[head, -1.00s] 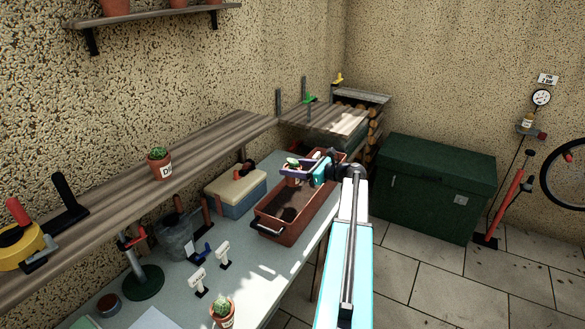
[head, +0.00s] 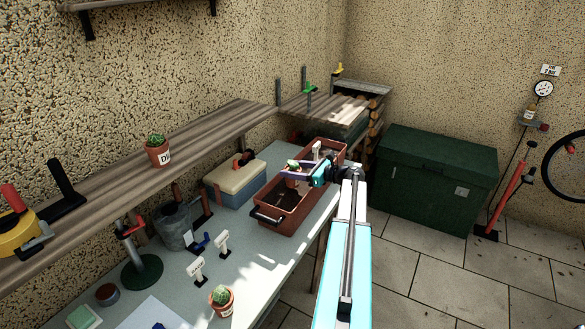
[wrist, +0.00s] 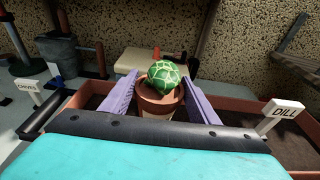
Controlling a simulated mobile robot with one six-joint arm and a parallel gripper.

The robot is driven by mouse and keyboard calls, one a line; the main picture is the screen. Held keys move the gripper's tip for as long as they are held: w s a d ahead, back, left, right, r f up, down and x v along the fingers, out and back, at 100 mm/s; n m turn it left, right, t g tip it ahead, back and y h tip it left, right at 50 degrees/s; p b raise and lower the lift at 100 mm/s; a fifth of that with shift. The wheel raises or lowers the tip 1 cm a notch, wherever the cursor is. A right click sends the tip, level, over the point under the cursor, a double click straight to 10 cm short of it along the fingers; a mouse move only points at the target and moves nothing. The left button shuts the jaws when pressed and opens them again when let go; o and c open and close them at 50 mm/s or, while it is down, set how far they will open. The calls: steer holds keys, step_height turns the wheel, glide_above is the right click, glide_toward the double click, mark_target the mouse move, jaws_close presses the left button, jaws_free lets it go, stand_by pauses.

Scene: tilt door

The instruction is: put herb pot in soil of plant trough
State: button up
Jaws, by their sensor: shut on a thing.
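My gripper (head: 296,173) is shut on a small terracotta herb pot (head: 292,182) with a round green plant, over the brown plant trough (head: 288,228). In the wrist view the held pot (wrist: 157,104) stands upright between the two purple fingers (wrist: 160,103), its lower part hidden by my gripper's dark front edge. The trough's dark soil (head: 290,198) shows around and below the pot. I cannot tell whether the pot's base touches the soil. A white DILL marker (wrist: 283,110) stands at the trough's right in the wrist view.
A cactus pot (head: 221,299) and white markers (head: 198,269) stand on the bench. A labelled pot (head: 158,151) sits on the wooden shelf (head: 110,182). A cream-lidded box (head: 236,182) is beside the trough. A green chest (head: 435,180) stands right of the bench.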

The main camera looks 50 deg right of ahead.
steer(key=shift+f, duration=1)
steer(key=shift+f+b, duration=0.25)
steer(key=shift+b, duration=0.15)
steer(key=o, duration=1.5)
steer(key=b+v, duration=0.4)
steer(key=v, duration=1)
steer(key=shift+f, duration=0.1)
